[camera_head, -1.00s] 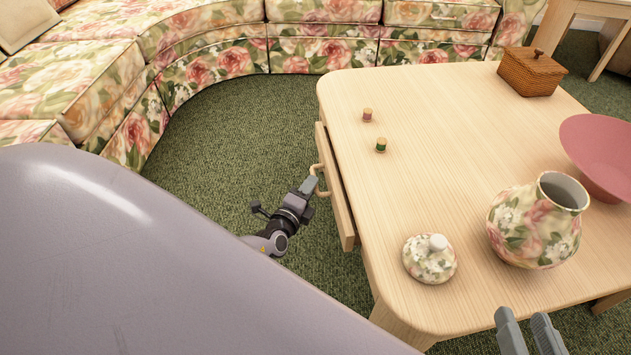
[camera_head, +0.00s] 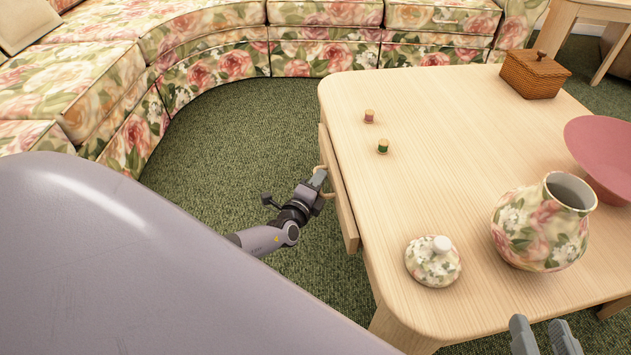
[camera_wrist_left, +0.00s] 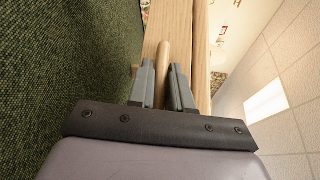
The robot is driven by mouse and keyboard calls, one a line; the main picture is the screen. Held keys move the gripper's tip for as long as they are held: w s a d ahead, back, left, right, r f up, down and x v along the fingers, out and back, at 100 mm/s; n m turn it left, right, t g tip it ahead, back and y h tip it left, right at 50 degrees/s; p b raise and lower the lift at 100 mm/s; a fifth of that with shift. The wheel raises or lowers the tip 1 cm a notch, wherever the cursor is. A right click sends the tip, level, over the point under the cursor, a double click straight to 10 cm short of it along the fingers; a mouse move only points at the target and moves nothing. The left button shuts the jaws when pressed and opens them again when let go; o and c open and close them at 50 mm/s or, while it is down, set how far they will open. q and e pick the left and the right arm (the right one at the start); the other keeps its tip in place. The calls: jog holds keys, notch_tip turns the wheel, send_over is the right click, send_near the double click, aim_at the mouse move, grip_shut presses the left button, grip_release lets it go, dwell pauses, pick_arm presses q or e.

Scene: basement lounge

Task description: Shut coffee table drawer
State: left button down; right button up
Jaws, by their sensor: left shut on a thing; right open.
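The coffee table (camera_head: 450,105) is light wood, with its drawer (camera_head: 340,195) on the left side. The drawer front stands only slightly out from the table edge. Its wooden handle (camera_head: 321,168) also shows in the left wrist view (camera_wrist_left: 163,62), running between the fingers. My left gripper (camera_head: 318,182) is shut on this handle; its fingers also show in the left wrist view (camera_wrist_left: 168,85). My right gripper (camera_head: 545,338) is open and empty at the bottom edge, by the table's near side. The drawer's inside is hidden.
On the table are two small spools (camera_head: 383,146), a floral lid (camera_head: 433,261), a floral vase (camera_head: 543,222), a pink bowl (camera_head: 603,150) and a wicker box (camera_head: 534,73). A floral sofa (camera_head: 225,60) curves behind. Green carpet (camera_head: 235,140) between is clear.

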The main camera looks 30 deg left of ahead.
aim_at(331, 181)
pick_arm(q)
jog(key=shift+w+d, duration=1.05)
jog(key=shift+d, duration=0.1)
jog(key=shift+w+d, duration=0.15)
jog(key=c, duration=1.4)
grip_release()
jog(key=shift+w+d, duration=0.1)
pick_arm(e)
jog(key=shift+f, duration=0.1)
pick_arm(q)
jog(key=shift+r, duration=0.1)
jog(key=shift+s+d+r+p, duration=0.1)
jog(key=shift+s+p, duration=0.3)
jog(key=shift+s, duration=0.1)
jog(key=s+p, duration=0.1)
jog(key=s, duration=0.3)
jog(key=s+p, duration=0.1)
jog(key=s, duration=0.1)
jog(key=shift+s+d+r+p, duration=0.1)
jog(key=shift+d+r+p, duration=0.1)
jog(key=shift+d+p, duration=0.15)
pick_arm(e)
jog(key=shift+w+a+f+m+g+y, duration=0.1)
jog(key=shift+w+a+m+g+y, duration=0.15)
jog(key=shift+a+g, duration=0.2)
jog(key=shift+w+a+f+m+g+y, duration=0.1)
jog(key=shift+a+m+g+y, duration=0.05)
jog(key=shift+a+m+g, duration=0.3)
